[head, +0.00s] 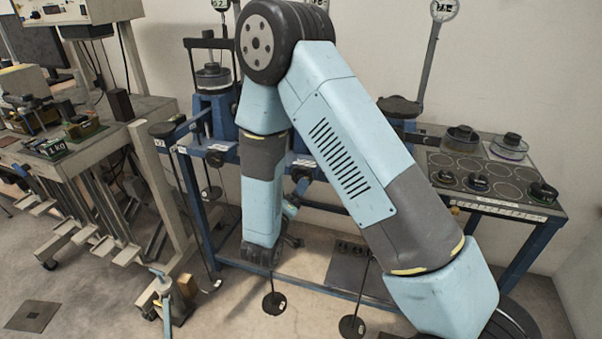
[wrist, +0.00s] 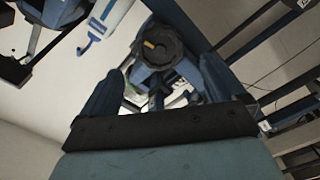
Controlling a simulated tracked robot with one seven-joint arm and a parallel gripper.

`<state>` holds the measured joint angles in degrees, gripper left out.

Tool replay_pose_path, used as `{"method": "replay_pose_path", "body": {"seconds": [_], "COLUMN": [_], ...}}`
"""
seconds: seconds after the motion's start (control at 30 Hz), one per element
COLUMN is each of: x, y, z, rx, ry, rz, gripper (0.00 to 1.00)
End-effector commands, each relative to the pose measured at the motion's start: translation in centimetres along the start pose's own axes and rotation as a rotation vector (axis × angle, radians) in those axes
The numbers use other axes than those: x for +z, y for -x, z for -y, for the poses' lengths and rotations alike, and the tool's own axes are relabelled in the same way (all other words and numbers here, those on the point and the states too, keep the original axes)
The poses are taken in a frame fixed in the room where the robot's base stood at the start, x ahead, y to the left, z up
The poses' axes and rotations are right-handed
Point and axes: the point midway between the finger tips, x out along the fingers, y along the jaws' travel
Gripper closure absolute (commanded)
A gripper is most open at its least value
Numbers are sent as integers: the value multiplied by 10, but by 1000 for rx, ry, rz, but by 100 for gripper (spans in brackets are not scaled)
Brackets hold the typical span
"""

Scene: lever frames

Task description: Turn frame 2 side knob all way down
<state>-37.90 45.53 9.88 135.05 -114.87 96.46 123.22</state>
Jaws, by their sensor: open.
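A round black knob (wrist: 160,45) with a ribbed rim and a small yellow mark shows at the top middle of the wrist view. My open gripper (wrist: 158,80) has one blue finger on each side below it. The knob appears beyond the fingertips, and I cannot tell whether they touch it. In the head view my arm covers the middle of the blue lever-frame bench (head: 335,288), and my gripper and this knob cannot be made out there. I cannot read a frame number, so which frame the knob belongs to is unclear.
Another lever frame with a round weight (head: 212,77) stands left of my arm. A dial gauge on a post (head: 443,10) stands at the right. A weight board (head: 490,180) lies on the bench's right end. Hanging weights (head: 274,303) are below. A cluttered bench stands at left.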

Motion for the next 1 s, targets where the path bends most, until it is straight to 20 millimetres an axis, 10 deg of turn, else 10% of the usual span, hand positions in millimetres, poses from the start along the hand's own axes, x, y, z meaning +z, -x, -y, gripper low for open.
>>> {"method": "replay_pose_path", "body": {"seconds": [0.83, 1.0], "x": [-4, -5], "y": [-92, -89], "z": [3, 3], "rx": [-5, -7], "ry": [0, 1], "rz": [-8, -9], "gripper": [4, 21]}}
